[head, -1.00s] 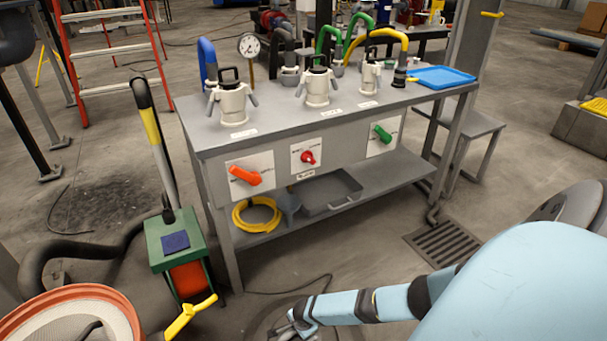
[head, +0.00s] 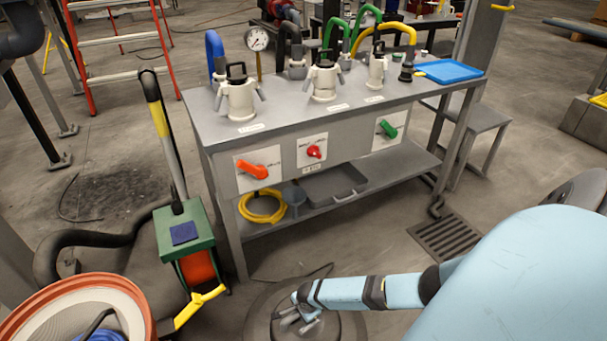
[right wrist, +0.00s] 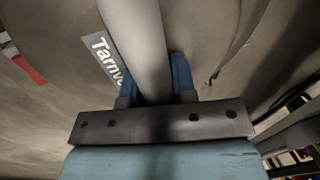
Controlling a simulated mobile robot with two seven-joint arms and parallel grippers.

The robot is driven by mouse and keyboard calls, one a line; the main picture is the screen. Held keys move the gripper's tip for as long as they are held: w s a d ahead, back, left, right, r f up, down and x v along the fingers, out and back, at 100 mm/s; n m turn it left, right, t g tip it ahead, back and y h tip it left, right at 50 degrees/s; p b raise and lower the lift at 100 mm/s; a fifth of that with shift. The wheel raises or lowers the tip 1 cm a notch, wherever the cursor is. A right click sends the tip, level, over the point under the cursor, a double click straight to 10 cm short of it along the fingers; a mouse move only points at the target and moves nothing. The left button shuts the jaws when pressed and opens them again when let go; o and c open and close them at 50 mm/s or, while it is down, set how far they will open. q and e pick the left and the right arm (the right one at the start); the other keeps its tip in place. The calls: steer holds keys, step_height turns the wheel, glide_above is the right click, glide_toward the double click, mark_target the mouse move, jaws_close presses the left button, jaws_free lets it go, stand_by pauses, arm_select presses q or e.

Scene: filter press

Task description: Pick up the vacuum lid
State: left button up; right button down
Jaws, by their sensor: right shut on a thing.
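The vacuum lid (head: 335,330) is a dark grey round disc at the bottom centre of the head view, cut off by the lower edge. My right gripper (head: 300,318) reaches down to it from the right. In the right wrist view, the blue fingers of the right gripper (right wrist: 154,82) are shut on a light grey bar-shaped handle (right wrist: 140,40). The lid's grey surface (right wrist: 60,60) lies behind, with a partly hidden label. I cannot tell whether the lid is clear of what is under it. My left gripper is not in view.
A grey workbench (head: 215,130) with white-bodied fittings and coloured hoses stands ahead. A green box (head: 185,245) with a tall handle stands at its left. An orange-rimmed container (head: 135,300) is at the lower left. A floor grate (head: 447,237) lies right of the bench.

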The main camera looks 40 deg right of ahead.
step_height(320, 180, up, 11)
steer(key=p, duration=0.5)
steer(key=shift+w+r, duration=0.1)
arm_select(q)
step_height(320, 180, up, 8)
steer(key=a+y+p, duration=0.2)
steer(key=p, duration=0.4)
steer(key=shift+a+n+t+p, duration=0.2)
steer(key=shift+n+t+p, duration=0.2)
arm_select(e)
step_height(320, 180, up, 8)
steer(key=shift+f, duration=0.2)
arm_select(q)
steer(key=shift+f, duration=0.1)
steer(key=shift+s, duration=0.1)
arm_select(e)
steer(key=shift+f, duration=0.1)
